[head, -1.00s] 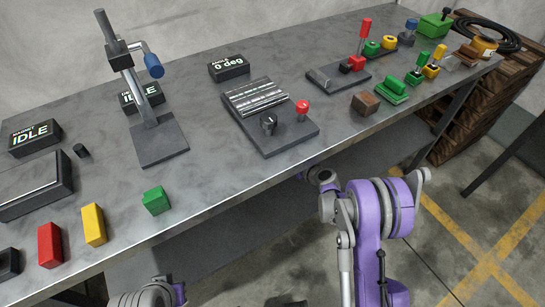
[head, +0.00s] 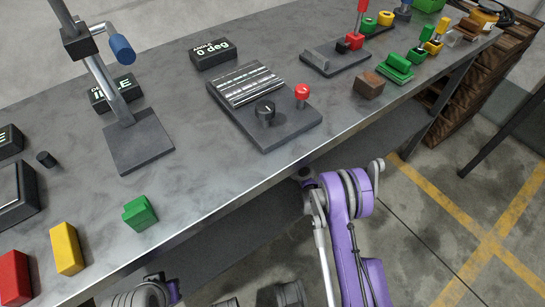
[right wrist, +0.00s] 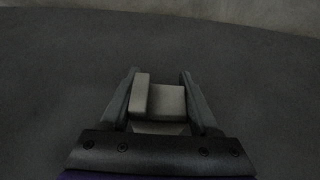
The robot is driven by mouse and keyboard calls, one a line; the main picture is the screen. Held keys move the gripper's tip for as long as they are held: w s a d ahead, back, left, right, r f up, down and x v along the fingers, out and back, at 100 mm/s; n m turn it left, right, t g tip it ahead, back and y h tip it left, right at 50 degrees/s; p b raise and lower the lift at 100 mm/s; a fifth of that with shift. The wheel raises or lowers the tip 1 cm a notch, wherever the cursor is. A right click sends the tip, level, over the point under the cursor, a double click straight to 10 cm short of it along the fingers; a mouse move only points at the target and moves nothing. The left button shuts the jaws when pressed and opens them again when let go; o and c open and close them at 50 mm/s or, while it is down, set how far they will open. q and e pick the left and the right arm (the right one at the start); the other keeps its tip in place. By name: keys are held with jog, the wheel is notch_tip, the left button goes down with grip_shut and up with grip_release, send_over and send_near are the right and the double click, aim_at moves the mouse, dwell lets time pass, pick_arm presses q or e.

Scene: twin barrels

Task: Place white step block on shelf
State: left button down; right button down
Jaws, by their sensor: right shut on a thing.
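The white step block (right wrist: 165,100) shows in the right wrist view, pale grey in dim light, with a taller part at left and a lower part at right. My right gripper (right wrist: 160,90) is shut on it, one finger on each side. In the head view my purple right arm comes in from the lower right and its far end goes under the table's front edge, so gripper and block are hidden there. A dark grey surface (head: 225,245) below the tabletop may be a shelf. My left arm shows only at the bottom edge, its gripper out of view.
The grey tabletop (head: 190,95) holds a lever stand (head: 140,147), a panel with a red knob (head: 302,92), and red, yellow and green blocks (head: 140,213) near the front edge. A wooden crate (head: 455,105) stands at the right end. The right wrist view shows open dark surface around the block.

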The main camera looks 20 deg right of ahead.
jog(key=shift+f, duration=0.65)
jog(key=shift+f, duration=0.1)
jog(key=shift+c, duration=0.6)
grip_release()
